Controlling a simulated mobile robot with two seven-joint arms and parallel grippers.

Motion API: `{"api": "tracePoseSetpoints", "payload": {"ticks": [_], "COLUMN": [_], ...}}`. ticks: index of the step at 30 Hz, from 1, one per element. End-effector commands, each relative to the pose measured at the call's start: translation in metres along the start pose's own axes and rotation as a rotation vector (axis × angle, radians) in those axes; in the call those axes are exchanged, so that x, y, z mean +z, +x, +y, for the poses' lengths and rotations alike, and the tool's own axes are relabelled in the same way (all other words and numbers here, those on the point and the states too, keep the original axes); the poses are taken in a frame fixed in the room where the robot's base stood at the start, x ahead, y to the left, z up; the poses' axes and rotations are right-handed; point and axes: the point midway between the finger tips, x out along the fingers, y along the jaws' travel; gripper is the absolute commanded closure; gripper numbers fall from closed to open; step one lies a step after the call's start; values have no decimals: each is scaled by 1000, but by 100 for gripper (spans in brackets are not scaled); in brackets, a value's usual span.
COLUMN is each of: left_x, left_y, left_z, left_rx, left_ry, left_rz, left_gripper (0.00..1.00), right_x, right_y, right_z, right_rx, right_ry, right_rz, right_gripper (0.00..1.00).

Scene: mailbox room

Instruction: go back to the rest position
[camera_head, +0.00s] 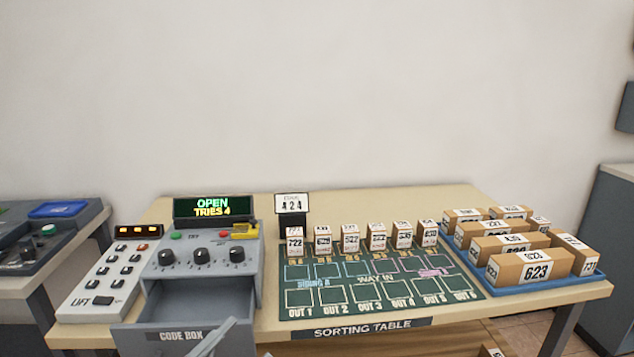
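Neither gripper shows clearly in the head view. A pale grey slanted bar (216,338) crosses the front of the open drawer at the bottom edge; I cannot tell whether it is part of the drawer or of my arm. The code box (203,258) stands on the table with its drawer (200,300) pulled out, and the drawer looks empty. Its display (213,207) reads OPEN, TRIES 4.
The sorting table (530,300) holds a green mat (375,297) with several small upright boxes along its back. A blue tray (545,283) of cartons is at right, a lift keypad (108,280) at left. Mat's front is clear.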

Motion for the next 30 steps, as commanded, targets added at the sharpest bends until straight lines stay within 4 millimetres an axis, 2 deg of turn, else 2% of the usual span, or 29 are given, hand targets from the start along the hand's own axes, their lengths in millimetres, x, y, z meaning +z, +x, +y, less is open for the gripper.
{"api": "tracePoseSetpoints", "payload": {"ticks": [1,3,5,9,12,16,18,21,30], "left_x": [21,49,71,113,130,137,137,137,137], "left_y": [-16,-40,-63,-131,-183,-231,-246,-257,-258], "left_z": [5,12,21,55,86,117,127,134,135], "left_rx": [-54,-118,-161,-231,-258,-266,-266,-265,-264], "left_ry": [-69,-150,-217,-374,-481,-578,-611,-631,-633], "left_rz": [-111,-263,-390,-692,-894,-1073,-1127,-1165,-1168], "left_gripper": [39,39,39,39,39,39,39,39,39], "right_x": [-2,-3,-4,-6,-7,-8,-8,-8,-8], "right_y": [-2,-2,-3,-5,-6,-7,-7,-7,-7], "right_z": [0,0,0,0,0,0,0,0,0], "right_rx": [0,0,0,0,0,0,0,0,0], "right_ry": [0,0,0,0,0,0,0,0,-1], "right_rz": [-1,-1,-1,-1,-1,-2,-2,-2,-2], "right_gripper": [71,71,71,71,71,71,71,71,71]}}
